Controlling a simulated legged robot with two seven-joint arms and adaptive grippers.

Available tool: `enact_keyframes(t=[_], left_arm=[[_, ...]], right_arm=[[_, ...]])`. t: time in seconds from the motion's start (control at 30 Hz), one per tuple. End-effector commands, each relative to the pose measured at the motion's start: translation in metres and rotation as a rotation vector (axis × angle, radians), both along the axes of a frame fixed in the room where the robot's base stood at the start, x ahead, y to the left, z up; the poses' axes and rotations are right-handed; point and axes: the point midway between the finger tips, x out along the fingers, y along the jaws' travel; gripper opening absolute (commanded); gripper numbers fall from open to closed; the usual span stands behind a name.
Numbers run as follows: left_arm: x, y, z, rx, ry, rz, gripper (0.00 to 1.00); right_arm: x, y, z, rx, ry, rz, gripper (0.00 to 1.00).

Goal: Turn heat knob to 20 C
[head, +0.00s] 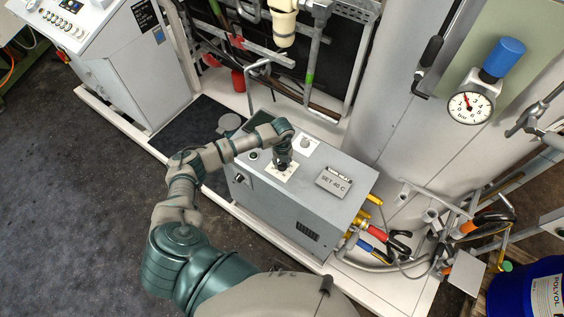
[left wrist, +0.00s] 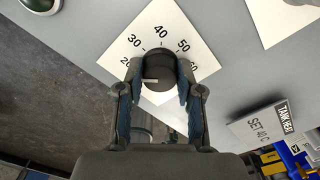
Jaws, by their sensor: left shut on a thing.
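The heat knob (left wrist: 160,66) is a round black knob on a white dial plate (left wrist: 192,38) marked 20, 30, 40, 50 and on. My left gripper (left wrist: 160,75) reaches over it with one finger on each side and is shut on it. A short white line on the knob points left, roughly towards the low end of the scale. In the head view my left gripper (head: 283,160) comes down on the top of the grey control box (head: 265,203) and mostly hides the knob. My right gripper is not in view.
A sign (left wrist: 262,128) beside the dial reads "TANK HEAT SET 40 C". Another white plate (head: 305,150) with a knob sits behind. A pressure gauge (head: 468,107), coloured-handled hoses and a blue drum (head: 525,290) are at the right. Open floor lies left.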

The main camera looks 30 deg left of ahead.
Motion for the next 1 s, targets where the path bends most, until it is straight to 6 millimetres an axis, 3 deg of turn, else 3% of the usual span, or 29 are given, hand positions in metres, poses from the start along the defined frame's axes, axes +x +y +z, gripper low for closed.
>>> enact_keyframes(t=[0.4, 0.43, 0.5, 0.53, 0.83, 1.0], left_arm=[[-0.001, 0.0, -0.002, 0.001, 0.003, 0.008, 0.01], [-0.001, 0.0, -0.002, 0.0, 0.004, 0.007, 0.41], [-0.001, 0.0, -0.002, 0.0, 0.003, 0.007, 0.58], [-0.001, 0.0, -0.002, 0.0, 0.003, 0.007, 0.61], [-0.001, 0.0, 0.001, 0.0, 0.0, 0.006, 0.61], [0.001, 0.001, 0.02, 0.0, -0.004, 0.005, 0.61]], right_arm=[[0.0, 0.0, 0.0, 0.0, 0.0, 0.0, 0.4], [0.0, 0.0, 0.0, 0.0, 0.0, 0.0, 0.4], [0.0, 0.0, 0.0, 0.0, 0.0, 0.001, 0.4], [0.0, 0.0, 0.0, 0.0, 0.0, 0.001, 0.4], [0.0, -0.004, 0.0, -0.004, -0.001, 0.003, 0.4], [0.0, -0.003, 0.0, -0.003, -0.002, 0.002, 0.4]])
